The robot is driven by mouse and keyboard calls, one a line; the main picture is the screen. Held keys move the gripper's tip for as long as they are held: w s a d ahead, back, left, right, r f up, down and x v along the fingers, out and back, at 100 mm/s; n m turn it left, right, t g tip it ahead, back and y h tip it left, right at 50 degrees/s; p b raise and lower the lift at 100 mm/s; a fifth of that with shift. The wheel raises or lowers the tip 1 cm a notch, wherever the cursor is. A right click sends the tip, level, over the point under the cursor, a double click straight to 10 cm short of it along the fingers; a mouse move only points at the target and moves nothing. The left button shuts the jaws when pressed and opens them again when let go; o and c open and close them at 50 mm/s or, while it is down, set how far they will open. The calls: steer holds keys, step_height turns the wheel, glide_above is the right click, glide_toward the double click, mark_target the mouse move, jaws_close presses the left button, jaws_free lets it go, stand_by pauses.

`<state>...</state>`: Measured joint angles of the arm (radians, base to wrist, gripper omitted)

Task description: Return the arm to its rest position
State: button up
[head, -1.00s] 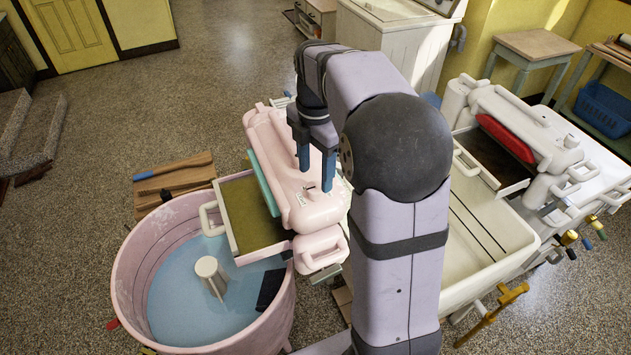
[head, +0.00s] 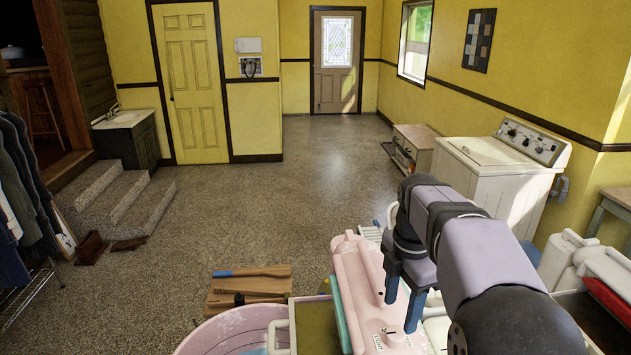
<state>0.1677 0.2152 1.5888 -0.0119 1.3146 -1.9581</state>
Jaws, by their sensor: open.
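My gripper (head: 400,318) points down with its two blue fingers apart, and nothing is between them. It is above or in front of the pink wringer head (head: 352,285) of the pink washer; the exact gap cannot be told. My lilac arm runs from the lower right corner to the gripper, bent at a dark round joint. The pink tub (head: 235,328) shows only its upper part at the bottom edge. The lower part of my arm is out of view.
A white washer (head: 490,165) stands behind my arm to the right. Another white wringer unit (head: 570,262) is at the right edge. Wooden boards (head: 250,287) lie on the floor left of the pink wringer. Open floor (head: 270,200) stretches to the far door.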

steer(key=shift+s+a+f+m, duration=0.2)
steer(key=shift+s+m, duration=0.15)
steer(key=shift+m, duration=0.15)
steer(key=s+a+f+m+b, duration=0.2)
steer(key=s+a+f+m, duration=0.1)
steer(key=s+f+m, duration=0.5)
steer(key=s+a+f+m+b, duration=0.2)
steer(key=s+a+f+m, duration=0.1)
steer(key=s+f+m, duration=0.6)
step_height(320, 180, down, 2)
steer(key=m, duration=0.2)
steer(key=shift+s+a+m, duration=0.2)
steer(key=shift+a+m, duration=0.1)
steer(key=shift+a, duration=0.05)
